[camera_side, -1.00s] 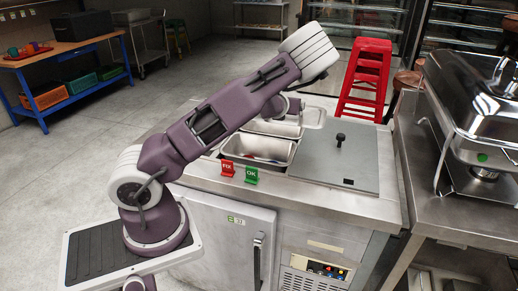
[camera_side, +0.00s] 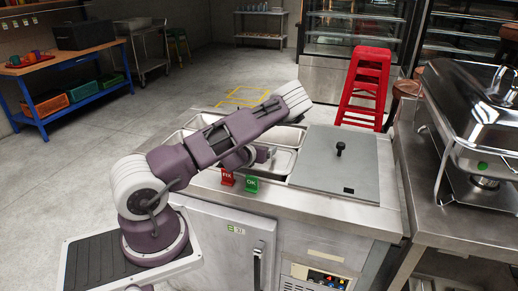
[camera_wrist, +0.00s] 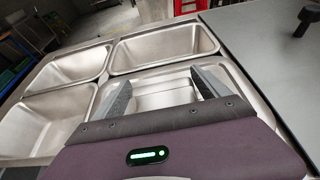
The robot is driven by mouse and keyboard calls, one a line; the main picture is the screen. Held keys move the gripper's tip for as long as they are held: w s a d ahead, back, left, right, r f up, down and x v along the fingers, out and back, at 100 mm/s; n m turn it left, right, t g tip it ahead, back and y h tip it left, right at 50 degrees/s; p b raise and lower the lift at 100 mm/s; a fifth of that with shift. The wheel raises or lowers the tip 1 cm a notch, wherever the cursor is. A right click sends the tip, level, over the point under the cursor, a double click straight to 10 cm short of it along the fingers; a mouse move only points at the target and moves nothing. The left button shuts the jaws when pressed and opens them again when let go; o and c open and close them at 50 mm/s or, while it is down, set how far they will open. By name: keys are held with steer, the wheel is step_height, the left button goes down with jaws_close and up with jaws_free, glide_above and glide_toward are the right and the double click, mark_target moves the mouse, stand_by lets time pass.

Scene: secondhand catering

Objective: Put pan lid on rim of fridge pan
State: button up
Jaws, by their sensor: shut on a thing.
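The pan lid (camera_wrist: 245,88) is a flat silver metal sheet with a raised rim. My gripper (camera_wrist: 161,82) is shut on the lid's handle part, with a finger at each side of it. In the side view the lid (camera_side: 283,162) lies over the front right fridge pan, just left of the grey cover. That pan is hidden beneath it. I cannot tell whether the lid touches the rim all round. My gripper (camera_side: 262,156) is low over the lid, partly hidden by my arm.
Open, empty steel pans show in the wrist view: back right (camera_wrist: 165,48), back left (camera_wrist: 72,68) and front left (camera_wrist: 40,122). A grey cover (camera_side: 335,165) with a black knob adjoins on the right.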

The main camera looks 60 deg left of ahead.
steer(key=o, duration=1.5)
steer(key=shift+d, duration=0.1)
